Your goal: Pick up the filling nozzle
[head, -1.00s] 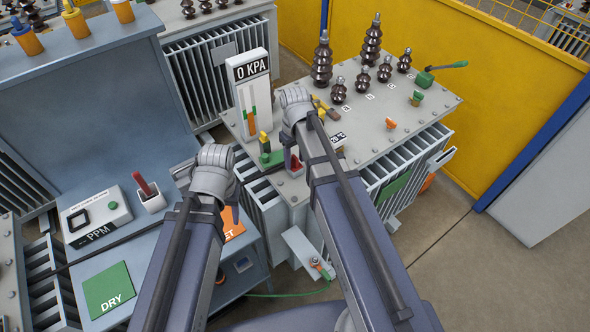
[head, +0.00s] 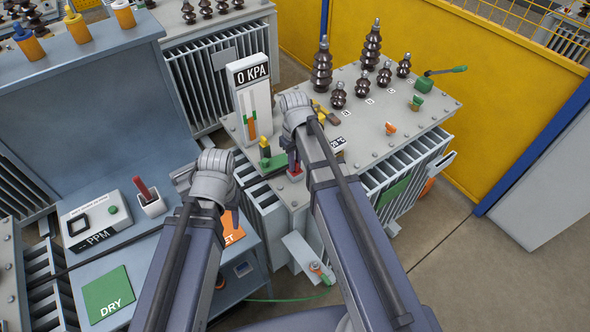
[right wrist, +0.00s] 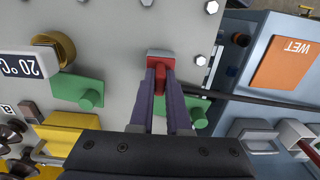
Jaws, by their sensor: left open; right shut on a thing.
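The red nozzle (right wrist: 160,74) stands in a small grey-and-red holder on the transformer lid, and a black hose runs off to the right from beside it in the right wrist view. In the head view a bit of its red part (head: 296,170) shows below my right wrist. My right gripper (right wrist: 162,80) has its two purple fingers closed on the red nozzle; in the head view (head: 291,160) it is mostly hidden by my arm. My left gripper (head: 186,178) hangs over the blue cart, open and away from the nozzle; its fingertips are largely hidden.
The transformer lid (head: 395,120) carries brown insulators, green and yellow valves and a 0 KPA gauge (head: 252,95). The blue cart holds a PPM meter (head: 96,215), a red probe in a cup (head: 152,200) and a green DRY plate (head: 108,293).

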